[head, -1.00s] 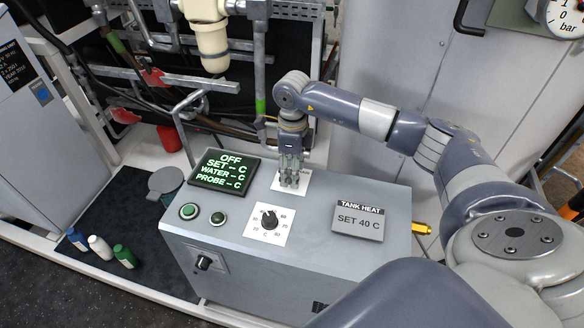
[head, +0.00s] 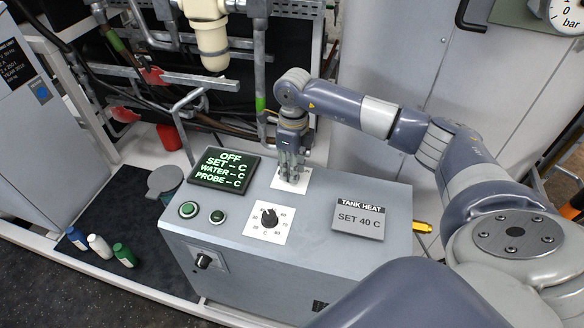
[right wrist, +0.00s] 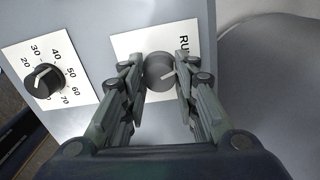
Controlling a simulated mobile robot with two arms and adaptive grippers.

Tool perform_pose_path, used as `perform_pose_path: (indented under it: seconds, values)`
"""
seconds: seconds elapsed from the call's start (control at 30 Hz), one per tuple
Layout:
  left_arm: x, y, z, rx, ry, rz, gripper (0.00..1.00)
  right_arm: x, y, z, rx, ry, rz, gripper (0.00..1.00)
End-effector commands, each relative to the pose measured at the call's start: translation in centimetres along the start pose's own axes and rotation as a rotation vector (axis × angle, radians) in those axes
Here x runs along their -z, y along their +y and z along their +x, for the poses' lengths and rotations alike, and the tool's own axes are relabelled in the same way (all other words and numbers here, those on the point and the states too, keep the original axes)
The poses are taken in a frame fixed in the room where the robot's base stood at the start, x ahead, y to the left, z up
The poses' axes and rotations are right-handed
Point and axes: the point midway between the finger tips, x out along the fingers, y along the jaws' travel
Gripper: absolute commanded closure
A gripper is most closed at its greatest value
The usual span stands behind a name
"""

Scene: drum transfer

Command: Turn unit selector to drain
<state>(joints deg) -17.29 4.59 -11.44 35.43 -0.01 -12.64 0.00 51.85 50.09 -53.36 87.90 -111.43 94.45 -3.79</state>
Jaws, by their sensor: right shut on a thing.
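The unit selector is a round grey knob (right wrist: 159,72) on a white plate (right wrist: 128,45) on top of the heating unit (head: 330,265). The right wrist view shows part of the word "RUN" on the plate; other markings are hidden. My right gripper (right wrist: 160,85) has its fingers on both sides of the knob and is shut on it. In the head view my right gripper (head: 290,175) points down onto the plate and hides the knob. The display (head: 224,170) reads OFF, with dashes for set, water and probe. My left gripper is not in view.
A black temperature dial (head: 269,219) sits nearer the front of the unit's top. A "TANK HEAT SET 40 C" sign (head: 358,220) stands at the right. Several small bottles (head: 101,246) stand on the floor mat.

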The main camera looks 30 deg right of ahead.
Motion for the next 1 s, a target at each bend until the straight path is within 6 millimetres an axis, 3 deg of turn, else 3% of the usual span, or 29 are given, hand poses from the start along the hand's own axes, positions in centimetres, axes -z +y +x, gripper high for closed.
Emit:
perform_pose_path:
  seconds: [0.6, 1.0]
  values:
    - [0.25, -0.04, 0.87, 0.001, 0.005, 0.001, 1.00, 0.03, -0.04, -0.09, 0.001, -0.024, 0.566, 0.96]
    - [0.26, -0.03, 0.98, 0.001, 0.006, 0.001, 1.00, 0.05, -0.05, -0.12, 0.002, -0.033, 0.801, 0.96]
